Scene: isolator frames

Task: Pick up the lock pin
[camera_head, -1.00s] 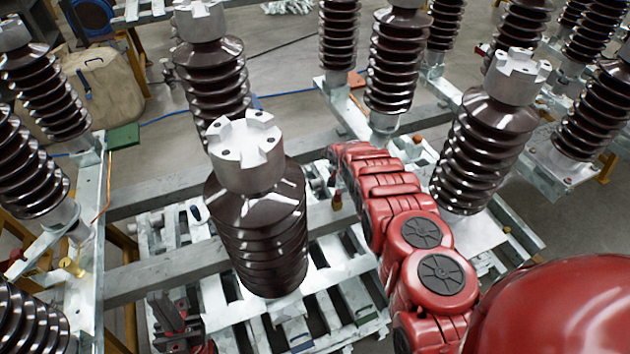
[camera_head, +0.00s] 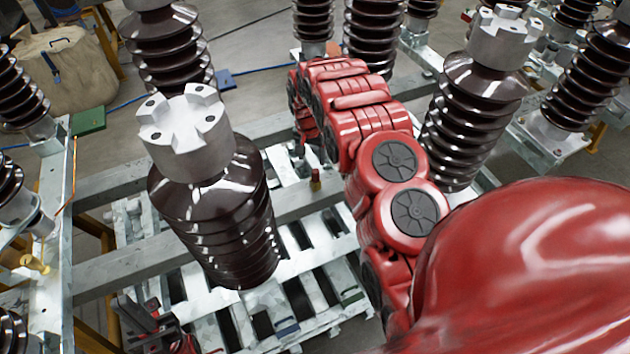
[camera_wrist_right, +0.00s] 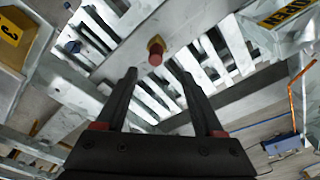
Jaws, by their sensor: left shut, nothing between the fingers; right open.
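The lock pin appears as a small red knob with a brass-coloured collar (camera_head: 315,180) on the grey steel beam. In the right wrist view the lock pin (camera_wrist_right: 156,52) is just beyond the fingertips, roughly centred between them. My right gripper (camera_wrist_right: 158,75) is open with nothing between its fingers. In the head view my right arm reaches to the beam from the right and mostly hides that gripper. My left gripper (camera_head: 132,318), dark and red, shows low at the left, away from the lock pin. It is shut and empty.
A large brown ribbed insulator with a grey cap (camera_head: 187,130) stands left of the pin. Another insulator (camera_head: 472,110) stands right of my right arm. A slatted metal frame (camera_head: 235,325) lies below the beam. A green box (camera_head: 88,121) sits at the left.

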